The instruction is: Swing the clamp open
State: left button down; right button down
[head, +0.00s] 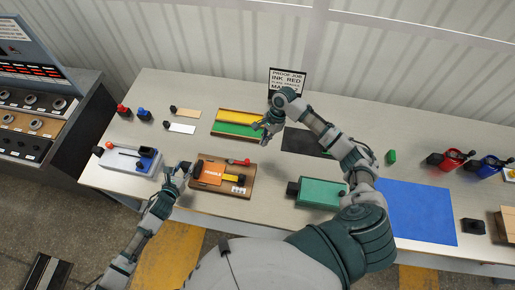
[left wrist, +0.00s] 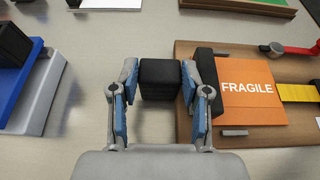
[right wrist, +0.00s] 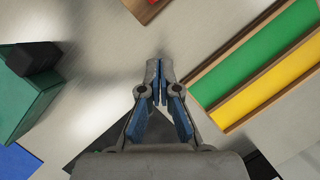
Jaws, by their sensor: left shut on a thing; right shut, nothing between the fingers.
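The wooden board (head: 219,193) on the table carries an orange plate marked FRAGILE (head: 208,174). A red lever (head: 238,162), seemingly the clamp, lies along the board's far side; in the left wrist view the red lever (left wrist: 302,51) ends at a round silver pivot. A yellow and black bar (head: 231,179) sits right of the plate. My left gripper (head: 186,166) is shut on a black block (left wrist: 160,80) at the plate's left side; a finger hides whether they join. My right gripper (head: 266,128) is shut and empty, above the table beyond the board.
A green and yellow tray (head: 240,124) lies behind the board. A white and blue device (head: 130,159) stands at the left. A green box (head: 320,193) and a blue mat (head: 418,212) lie to the right. Bare table separates the board from the green box.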

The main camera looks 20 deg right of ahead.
pick_arm(q)
jog(key=shift+c, duration=2.3)
grip_release()
pick_arm(e)
jog(key=v, duration=0.5)
jog(key=shift+d+r, duration=0.1)
jog(key=shift+r, duration=0.2)
